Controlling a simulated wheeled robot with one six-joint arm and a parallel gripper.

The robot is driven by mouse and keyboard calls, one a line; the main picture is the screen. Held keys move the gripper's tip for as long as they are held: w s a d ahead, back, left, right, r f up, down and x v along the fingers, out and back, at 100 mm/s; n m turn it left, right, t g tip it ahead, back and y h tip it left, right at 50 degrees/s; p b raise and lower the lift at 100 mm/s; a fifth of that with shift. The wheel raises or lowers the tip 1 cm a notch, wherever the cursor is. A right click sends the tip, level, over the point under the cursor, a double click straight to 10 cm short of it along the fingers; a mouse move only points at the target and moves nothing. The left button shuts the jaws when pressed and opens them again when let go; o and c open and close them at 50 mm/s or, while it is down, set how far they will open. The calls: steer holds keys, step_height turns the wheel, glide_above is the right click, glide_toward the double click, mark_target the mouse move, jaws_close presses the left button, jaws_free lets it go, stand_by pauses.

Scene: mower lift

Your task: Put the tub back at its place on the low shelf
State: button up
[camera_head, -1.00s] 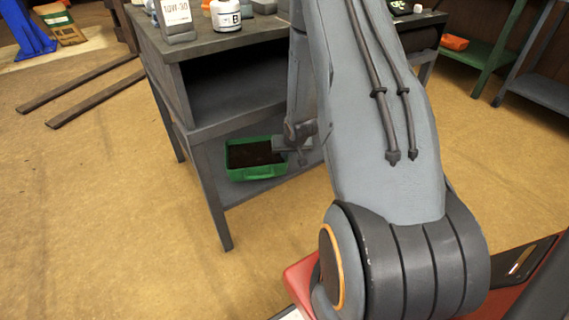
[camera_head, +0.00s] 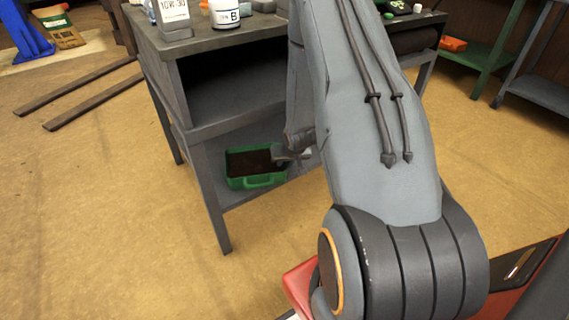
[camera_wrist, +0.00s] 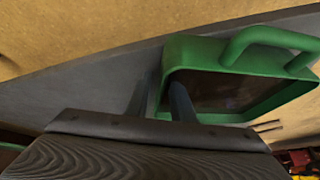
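The green tub (camera_head: 257,182), with dark contents and a handle at its near side, is at the low shelf of the grey workbench. It looks level, with its base at or just above the shelf (camera_head: 245,196); I cannot tell which. My gripper (camera_head: 290,157) is at its right side, partly hidden by my arm. In the wrist view, the tub's green rim (camera_wrist: 210,46) and handle fill the upper right. My gripper's two fingers (camera_wrist: 160,95) stand on either side of the tub's wall, one inside and one outside, and appear shut on it.
The workbench top (camera_head: 200,42) carries bottles and a white jar (camera_head: 224,14) close above. A bench leg (camera_head: 214,205) stands left of the tub. Dark bars (camera_head: 95,98) lie on the floor at left. A green shelf stand (camera_head: 485,57) is at right.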

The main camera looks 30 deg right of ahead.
steer(key=p+v, duration=0.4)
steer(key=v, duration=0.8)
steer(key=shift+r, duration=0.1)
